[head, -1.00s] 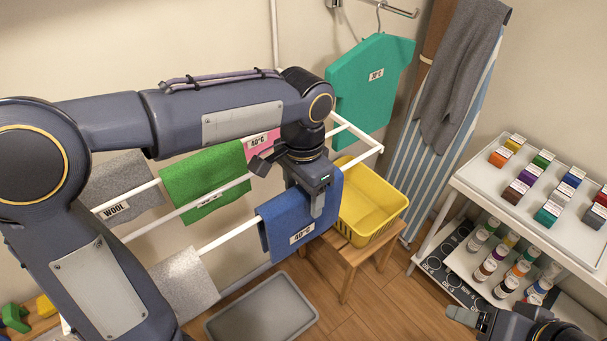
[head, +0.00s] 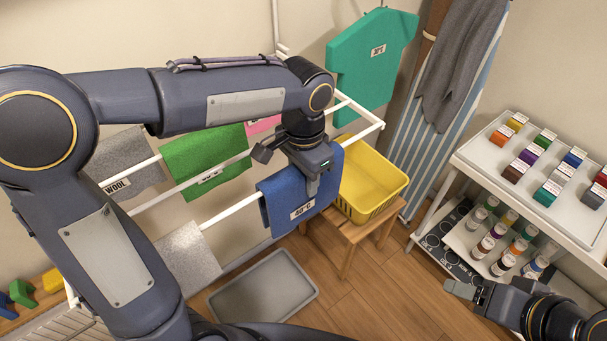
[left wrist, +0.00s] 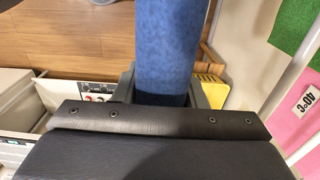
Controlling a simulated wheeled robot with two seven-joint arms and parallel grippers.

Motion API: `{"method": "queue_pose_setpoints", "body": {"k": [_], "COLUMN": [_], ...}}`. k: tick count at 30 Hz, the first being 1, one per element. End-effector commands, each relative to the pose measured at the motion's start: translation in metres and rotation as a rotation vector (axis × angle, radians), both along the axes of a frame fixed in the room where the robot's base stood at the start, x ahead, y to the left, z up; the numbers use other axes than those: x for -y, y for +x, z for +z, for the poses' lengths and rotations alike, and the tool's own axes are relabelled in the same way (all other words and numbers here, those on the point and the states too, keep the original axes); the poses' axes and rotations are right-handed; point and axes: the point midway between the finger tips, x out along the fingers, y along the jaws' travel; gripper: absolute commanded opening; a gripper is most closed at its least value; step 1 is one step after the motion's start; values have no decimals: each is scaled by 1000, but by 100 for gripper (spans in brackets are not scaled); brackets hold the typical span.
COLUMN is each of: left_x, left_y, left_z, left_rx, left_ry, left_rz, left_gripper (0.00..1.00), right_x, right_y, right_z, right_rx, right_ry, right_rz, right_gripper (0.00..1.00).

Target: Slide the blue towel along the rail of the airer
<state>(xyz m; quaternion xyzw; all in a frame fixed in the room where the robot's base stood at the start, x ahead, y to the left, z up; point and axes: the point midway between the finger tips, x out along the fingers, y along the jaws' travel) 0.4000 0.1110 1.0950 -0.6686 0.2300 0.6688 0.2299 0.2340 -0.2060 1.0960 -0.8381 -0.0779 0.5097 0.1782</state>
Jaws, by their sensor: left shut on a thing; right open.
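The blue towel (head: 284,203) hangs over the front rail (head: 231,212) of the white airer, near its right end, with its 40°C label facing out. My left gripper (head: 314,183) is shut on the towel from above, at the towel's right part. In the left wrist view the blue cloth (left wrist: 166,45) runs between the two fingers (left wrist: 166,92). The rail under the towel is hidden by the cloth. My right gripper (head: 466,294) is open and empty at the lower right, apart from the airer.
A green towel (head: 205,160), a grey WOOL towel (head: 125,165) and a light grey cloth (head: 190,258) hang on the airer. A yellow basket (head: 369,184) on a wooden stool stands close right of the blue towel. A white trolley (head: 484,158) stands at the right.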

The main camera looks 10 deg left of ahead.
Motion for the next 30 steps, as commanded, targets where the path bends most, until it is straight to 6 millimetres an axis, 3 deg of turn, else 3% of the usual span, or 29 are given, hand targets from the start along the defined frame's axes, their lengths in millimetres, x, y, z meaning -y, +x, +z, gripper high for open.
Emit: {"method": "queue_pose_setpoints", "body": {"k": [30], "left_x": [36], "left_y": [46], "left_z": [2], "left_rx": [0], "left_ry": [0], "left_rz": [-1], "left_gripper": [12], "right_x": [0], "right_y": [0], "right_z": [25], "right_rx": [0], "right_ry": [0], "right_rz": [0], "right_gripper": [63]}}
